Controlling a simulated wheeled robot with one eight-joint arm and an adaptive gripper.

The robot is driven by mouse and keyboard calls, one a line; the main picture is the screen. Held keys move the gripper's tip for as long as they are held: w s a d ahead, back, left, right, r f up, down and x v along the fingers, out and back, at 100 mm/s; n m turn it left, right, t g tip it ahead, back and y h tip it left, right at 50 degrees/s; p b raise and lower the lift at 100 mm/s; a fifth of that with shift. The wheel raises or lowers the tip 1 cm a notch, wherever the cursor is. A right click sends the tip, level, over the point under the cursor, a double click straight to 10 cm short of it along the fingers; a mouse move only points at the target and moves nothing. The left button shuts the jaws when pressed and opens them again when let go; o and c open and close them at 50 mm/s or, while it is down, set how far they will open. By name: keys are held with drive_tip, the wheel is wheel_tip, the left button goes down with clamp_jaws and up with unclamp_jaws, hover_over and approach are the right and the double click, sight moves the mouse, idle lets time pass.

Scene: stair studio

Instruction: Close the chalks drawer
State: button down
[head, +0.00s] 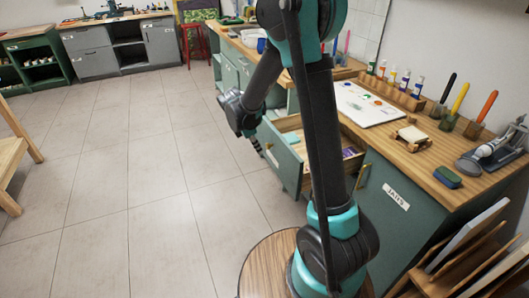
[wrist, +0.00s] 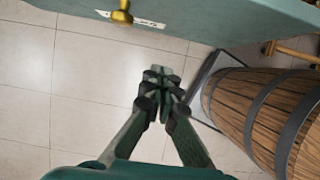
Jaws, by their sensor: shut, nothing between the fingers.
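A green-fronted drawer (head: 284,165) stands pulled out of the workbench in the head view. Its light wooden inside shows a cyan item and purple items, partly hidden behind my arm. In the wrist view a green front (wrist: 220,14) crosses the top, with a brass knob (wrist: 122,14) and a pale label that I cannot read. My gripper (head: 257,147) is shut and empty, pointing down on the outer side of the drawer front. In the wrist view my gripper (wrist: 158,76) shows below the front's edge over the floor; I cannot tell whether it touches the drawer.
A wooden barrel (wrist: 262,112) with dark hoops stands at the right of the wrist view. The bench top (head: 425,155) holds paints, brushes, a sponge and a picture sheet. A nearer green panel bears a JARS label (head: 396,197). Tiled floor (head: 130,190) is clear to the left.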

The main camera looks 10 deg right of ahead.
sight(274, 158)
drive_tip(key=shift+w+d+f, duration=0.35)
drive_tip(key=shift+d+f, duration=0.8)
drive_tip(key=shift+f, duration=0.15)
drive_tip(key=shift+w+d+f, duration=0.35)
drive_tip(key=shift+d+f, duration=0.75)
drive_tip(key=shift+f, duration=0.25)
drive_tip(key=shift+w+d+f, duration=0.35)
drive_tip(key=shift+d+f, duration=0.8)
drive_tip(key=shift+f, duration=0.15)
drive_tip(key=w+d, duration=0.2)
drive_tip(key=d, duration=0.7)
drive_tip(key=w+d, duration=0.3)
drive_tip(key=d, duration=0.6)
drive_tip(key=w+d, duration=0.3)
drive_tip(key=d, duration=0.6)
drive_tip(key=shift+w, duration=0.2)
